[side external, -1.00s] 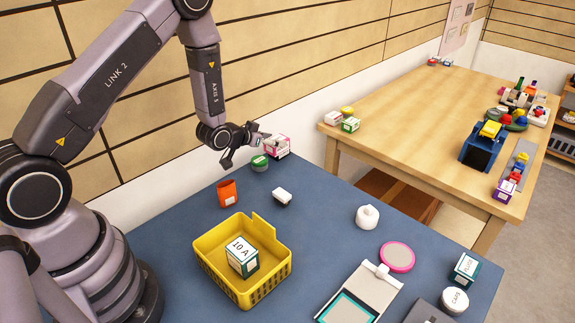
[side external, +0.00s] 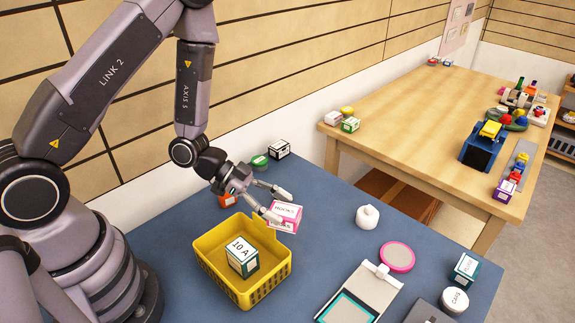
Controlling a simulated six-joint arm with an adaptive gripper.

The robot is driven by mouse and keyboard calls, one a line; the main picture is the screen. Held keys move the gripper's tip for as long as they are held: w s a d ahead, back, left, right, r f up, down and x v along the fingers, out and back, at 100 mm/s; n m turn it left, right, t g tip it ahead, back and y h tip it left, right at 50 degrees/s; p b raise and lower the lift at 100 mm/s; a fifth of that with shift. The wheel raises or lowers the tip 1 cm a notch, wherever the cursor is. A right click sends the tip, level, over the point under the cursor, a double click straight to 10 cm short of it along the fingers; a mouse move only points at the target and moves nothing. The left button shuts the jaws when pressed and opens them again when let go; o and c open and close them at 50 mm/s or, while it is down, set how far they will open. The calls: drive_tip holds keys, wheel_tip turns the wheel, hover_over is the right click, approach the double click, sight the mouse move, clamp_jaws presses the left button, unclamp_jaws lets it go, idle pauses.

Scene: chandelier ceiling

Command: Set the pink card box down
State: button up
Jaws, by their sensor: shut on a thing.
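The pink and white card box (side external: 287,217) is at the tips of my gripper (side external: 282,206). My gripper is shut on it, with one finger on its near left side and the other behind its top. The box appears just behind the back right corner of the yellow basket (side external: 213,277) and overlaps its raised back wall in the picture. I cannot tell how far it is above the blue table (side external: 335,235).
The basket holds a white and green box (side external: 243,257). A green-lidded tub (side external: 259,161) and a black and white box (side external: 279,149) stand at the back.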

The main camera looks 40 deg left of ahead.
drive_tip(key=shift+s+d+f, duration=0.1)
drive_tip(key=shift+d, duration=0.3)
drive_tip(key=shift+m+g, duration=0.3)
drive_tip(key=w+d+f, duration=0.2)
drive_tip(key=w+f, duration=0.1)
drive_tip(key=w+d+f, duration=0.1)
drive_tip(key=w+f, duration=0.2)
drive_tip(key=w, duration=0.1)
drive_tip(key=w+d+f, duration=0.2)
drive_tip(key=w+f, duration=0.1)
drive_tip(key=w, duration=0.1)
drive_tip(key=shift+w+d, duration=0.25)
drive_tip(key=shift+d, duration=0.05)
drive_tip(key=shift+w+d+f, duration=0.1)
drive_tip(key=shift+w+f, duration=0.05)
drive_tip(key=shift+f, duration=0.8)
drive_tip(key=shift+w+f, duration=0.1)
drive_tip(key=shift+f, duration=0.8)
drive_tip(key=shift+f, duration=0.15)
drive_tip(key=o, duration=1.2)
drive_tip(key=shift+c, duration=0.2)
